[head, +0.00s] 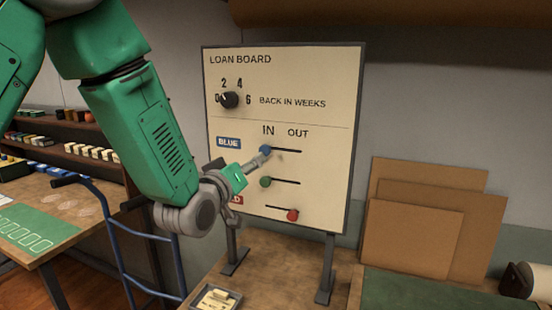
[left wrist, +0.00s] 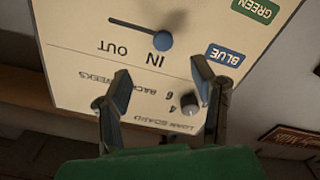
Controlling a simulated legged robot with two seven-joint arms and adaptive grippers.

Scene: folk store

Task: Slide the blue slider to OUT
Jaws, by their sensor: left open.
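The loan board (head: 340,110) stands upright on the table, with IN and OUT printed above its slider rows. The blue slider (head: 265,149) is a round knob at the IN end of its slot. In the left wrist view, which shows the board upside down, the blue slider (left wrist: 162,40) sits under the word IN, with the empty slot running left to OUT. My left gripper (head: 263,157) is close to the board at the blue knob. Its fingers (left wrist: 160,70) are apart, with the knob just beyond the tips. Contact cannot be told. My right gripper is not in view.
Below are a green slider (head: 266,182) at the IN side and a red slider (head: 292,215) at the OUT side. A black dial (head: 229,100) is above. Brown panels (head: 420,228) lean at right. A small tray (head: 230,299) lies in front of the board.

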